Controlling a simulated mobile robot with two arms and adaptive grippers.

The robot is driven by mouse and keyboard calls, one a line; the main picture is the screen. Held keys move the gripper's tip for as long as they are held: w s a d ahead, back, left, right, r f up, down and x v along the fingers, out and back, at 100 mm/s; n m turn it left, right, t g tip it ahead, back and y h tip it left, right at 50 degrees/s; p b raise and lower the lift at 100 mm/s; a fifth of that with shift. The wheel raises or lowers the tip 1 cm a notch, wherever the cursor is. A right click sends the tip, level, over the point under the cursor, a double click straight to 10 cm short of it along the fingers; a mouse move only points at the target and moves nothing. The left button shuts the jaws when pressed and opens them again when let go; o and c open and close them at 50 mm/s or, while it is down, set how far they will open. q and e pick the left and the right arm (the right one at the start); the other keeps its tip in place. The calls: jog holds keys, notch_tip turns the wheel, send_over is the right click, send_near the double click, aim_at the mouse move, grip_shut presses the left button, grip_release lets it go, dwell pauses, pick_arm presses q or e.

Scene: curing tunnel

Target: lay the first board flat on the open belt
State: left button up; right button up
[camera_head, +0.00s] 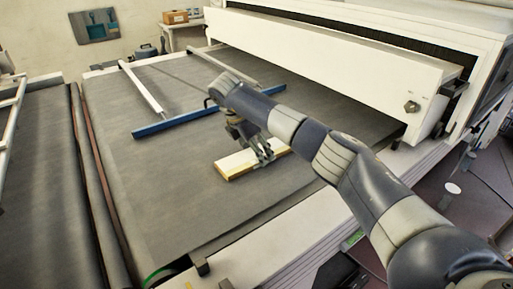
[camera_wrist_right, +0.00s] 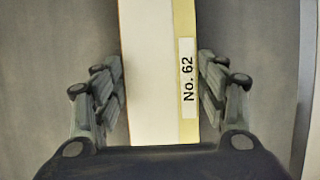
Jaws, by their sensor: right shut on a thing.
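A pale board with a yellowish edge (camera_head: 234,166) lies level over the grey belt (camera_head: 190,200). I cannot tell whether it touches the belt or is just above it. My right gripper (camera_head: 263,156) points down and is shut on the board. In the right wrist view the board (camera_wrist_right: 147,70) runs between the two fingers of the right gripper (camera_wrist_right: 160,100), and a label on it reads "No. 62". My left gripper is not in view.
A blue bar (camera_head: 165,127) with white rods lies across the belt behind the board. A white tunnel housing (camera_head: 330,55) stands along the belt's far right side. Bare belt lies left and in front of the board. A second grey belt (camera_head: 40,180) is at the left.

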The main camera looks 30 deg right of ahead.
jog(key=o, duration=1.1)
jog(key=v, duration=1.2)
